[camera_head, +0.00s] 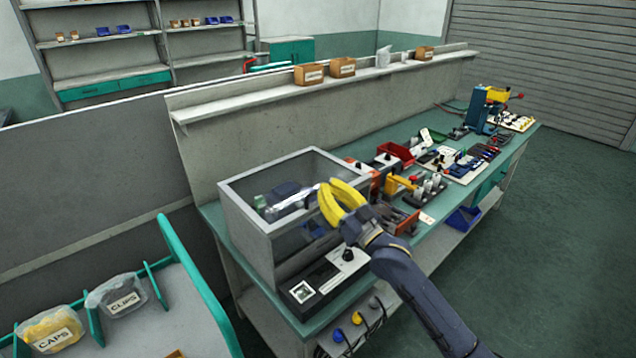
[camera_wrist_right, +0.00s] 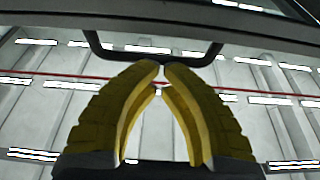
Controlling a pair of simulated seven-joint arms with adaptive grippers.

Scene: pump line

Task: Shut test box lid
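The test box (camera_head: 246,219) is a grey-framed, clear-sided case on the near end of the bench. Its clear lid (camera_head: 262,168) has a grey frame that looks to lie across the top; I cannot tell if it is raised a little. Dark and shiny shapes show through it. My right gripper (camera_head: 328,184) is at the box's front right, yellow fingers pointing up. In the right wrist view its fingertips (camera_wrist_right: 162,63) come together on the dark lid handle (camera_wrist_right: 206,57), below a grey frame edge. The tips hide the handle's middle. My left gripper does not show.
A device with a dark knob and a white label (camera_head: 302,291) sits before the box. A red bin (camera_head: 396,152), tools and parts fill the bench (camera_head: 440,218) to the right. A shelf (camera_head: 240,107) runs behind.

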